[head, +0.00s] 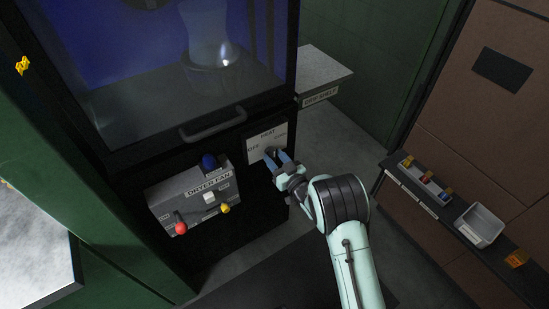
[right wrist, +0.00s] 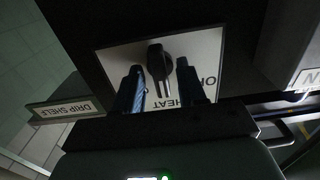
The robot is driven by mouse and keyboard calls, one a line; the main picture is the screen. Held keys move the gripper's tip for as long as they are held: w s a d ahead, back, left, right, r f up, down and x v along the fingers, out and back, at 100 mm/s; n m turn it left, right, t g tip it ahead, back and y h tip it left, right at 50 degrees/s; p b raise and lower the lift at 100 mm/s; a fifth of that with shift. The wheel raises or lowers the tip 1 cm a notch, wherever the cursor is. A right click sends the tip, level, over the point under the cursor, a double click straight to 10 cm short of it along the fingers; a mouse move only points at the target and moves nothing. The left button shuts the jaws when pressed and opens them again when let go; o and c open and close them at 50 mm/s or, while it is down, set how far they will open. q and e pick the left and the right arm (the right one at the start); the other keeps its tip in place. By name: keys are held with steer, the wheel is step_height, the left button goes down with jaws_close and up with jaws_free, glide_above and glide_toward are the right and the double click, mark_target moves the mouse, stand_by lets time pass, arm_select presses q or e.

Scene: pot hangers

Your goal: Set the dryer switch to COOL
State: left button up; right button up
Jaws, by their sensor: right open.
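The dryer switch is a dark knob (right wrist: 158,62) on a pale label plate (right wrist: 112,60) in the right wrist view. Its narrow end points toward the HEAT word, seen upside down, with part of OFF beside it. In the head view the plate (head: 266,133) shows HEAT at top, OFF at left and a small blurred word at right; my fingers mostly cover the knob there. My right gripper (head: 274,155) is open in front of the plate, its two blue-tipped fingers on either side of the knob. Contact cannot be told. My left gripper is not in view.
A door handle (head: 213,124) juts out above. A drip shelf (head: 322,76) is at the back right. A shelf with a white bin (head: 482,226) stands at right.

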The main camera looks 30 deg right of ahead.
steer(key=shift+s+d+p, duration=0.1)
steer(key=shift+s+p, duration=0.2)
steer(key=shift+s, duration=1.15)
steer(key=n, duration=0.7)
